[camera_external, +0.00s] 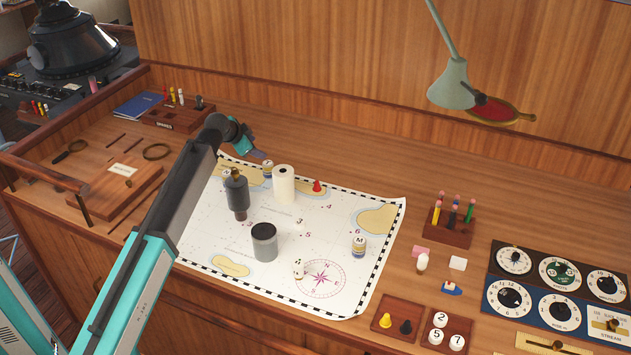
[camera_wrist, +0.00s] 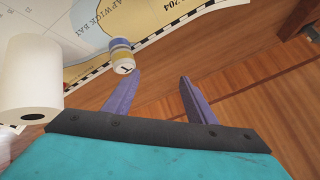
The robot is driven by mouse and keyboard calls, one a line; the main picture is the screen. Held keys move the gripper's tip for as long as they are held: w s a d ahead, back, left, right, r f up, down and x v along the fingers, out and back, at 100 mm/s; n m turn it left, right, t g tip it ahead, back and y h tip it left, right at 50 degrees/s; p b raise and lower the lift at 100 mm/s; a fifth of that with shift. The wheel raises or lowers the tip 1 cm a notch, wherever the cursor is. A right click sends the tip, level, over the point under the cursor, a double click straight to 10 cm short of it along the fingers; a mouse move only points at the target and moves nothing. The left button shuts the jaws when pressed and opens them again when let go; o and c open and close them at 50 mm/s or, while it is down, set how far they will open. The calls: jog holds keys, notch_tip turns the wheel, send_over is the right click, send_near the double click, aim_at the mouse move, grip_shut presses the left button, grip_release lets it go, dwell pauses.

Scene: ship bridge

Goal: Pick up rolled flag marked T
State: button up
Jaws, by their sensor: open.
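The rolled flag marked T (camera_wrist: 122,57) is a small cylinder with blue, yellow and pale bands. In the wrist view it lies just beyond the tip of the left finger, on the chart's edge. In the external view it shows as a small roll (camera_external: 267,169) on the chart's far edge, left of the white paper roll. My gripper (camera_external: 260,155) is close to it, at the far side of the chart. In the wrist view my gripper (camera_wrist: 161,80) has its two purple fingers apart with nothing between them.
The white paper roll (camera_external: 284,185) stands close to the flag and also shows in the wrist view (camera_wrist: 32,85). Bare wood lies behind the chart.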

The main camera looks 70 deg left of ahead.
aim_at(268, 170)
jog(key=s+f, duration=0.1)
jog(key=s+a+f+h, duration=0.1)
jog(key=s+f+h+p, duration=0.1)
jog(key=shift+s+a, duration=0.3)
jog(key=t+h, duration=0.1)
jog(key=s+f+m+h+p, duration=0.1)
jog(key=shift+d+f+t+h, duration=0.15)
jog(key=shift+d+t+h, duration=0.15)
jog(key=shift+d+t, duration=0.1)
jog(key=shift+s+d+m+t+h+p, duration=0.2)
jog(key=shift+s+m+t+h+p, duration=0.3)
jog(key=shift+t+h, duration=0.15)
jog(key=shift+s+r+m+t+h, duration=0.2)
jog(key=shift+s+m+t+h, duration=0.15)
jog(key=shift+h, duration=0.2)
jog(key=shift+s+d+r+m+t+h+p, duration=0.2)
jog(key=shift+s+r+m+t+h+p, duration=0.65)
jog(key=shift+s+r+t+h, duration=0.55)
jog(key=shift+f, duration=0.15)
jog(key=shift+p+x, duration=1.2)
jog(key=shift+x, duration=3.05)
jog(key=shift+a+f, duration=0.1)
jog(key=shift+w, duration=0.1)
